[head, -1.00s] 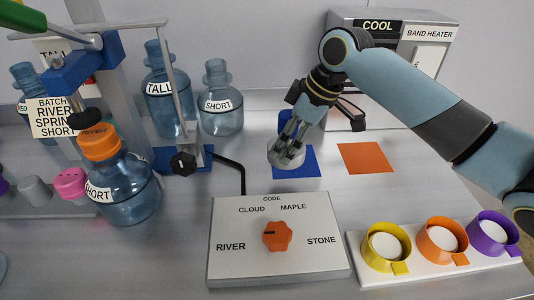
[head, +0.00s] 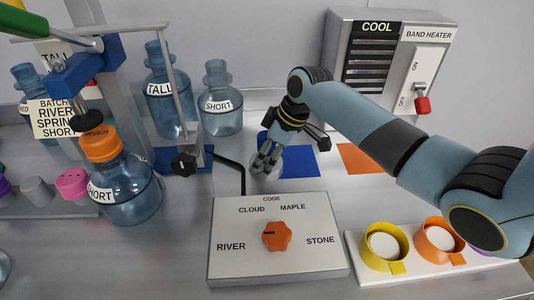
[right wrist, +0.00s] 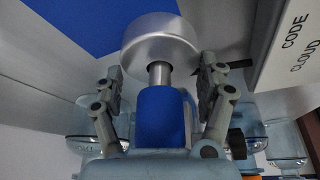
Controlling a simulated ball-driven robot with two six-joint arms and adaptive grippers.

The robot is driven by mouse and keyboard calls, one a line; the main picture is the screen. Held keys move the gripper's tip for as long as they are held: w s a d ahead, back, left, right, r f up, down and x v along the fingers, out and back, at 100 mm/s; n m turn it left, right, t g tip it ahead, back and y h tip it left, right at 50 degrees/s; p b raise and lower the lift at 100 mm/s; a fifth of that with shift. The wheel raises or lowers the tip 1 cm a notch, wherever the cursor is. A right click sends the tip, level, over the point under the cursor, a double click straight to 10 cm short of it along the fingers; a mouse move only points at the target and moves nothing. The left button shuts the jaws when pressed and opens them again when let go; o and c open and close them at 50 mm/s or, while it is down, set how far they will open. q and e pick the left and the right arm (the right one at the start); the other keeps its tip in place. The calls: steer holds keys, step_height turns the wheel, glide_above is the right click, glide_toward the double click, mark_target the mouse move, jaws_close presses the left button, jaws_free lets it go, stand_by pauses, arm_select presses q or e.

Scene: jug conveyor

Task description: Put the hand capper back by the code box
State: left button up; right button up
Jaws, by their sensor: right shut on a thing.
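The hand capper, a silver disc head on a short stem with a blue handle, is in my right gripper (head: 266,160). In the right wrist view the fingers stand on both sides of the capper's blue handle (right wrist: 161,118) and stem, with the silver head (right wrist: 160,40) beyond the fingertips. In the head view the capper's head (head: 267,172) is just behind the code box (head: 230,262), left of the blue square; the fingers partly cover it. I cannot tell if it touches the table. The code box has an orange knob (head: 277,236). My left gripper is not in view.
A blue square (head: 302,162) and an orange square (head: 358,158) lie bare on the table. A black bent rod (head: 242,178) lies left of the capper. A ring tray (head: 410,272), band heater (head: 424,70), capping press (head: 86,65) and several blue jugs (head: 220,115) stand around.

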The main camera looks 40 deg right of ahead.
steer(key=o, duration=1.3)
steer(key=v, duration=1.2)
steer(key=shift+w+r, duration=0.1)
steer(key=shift+r, duration=0.05)
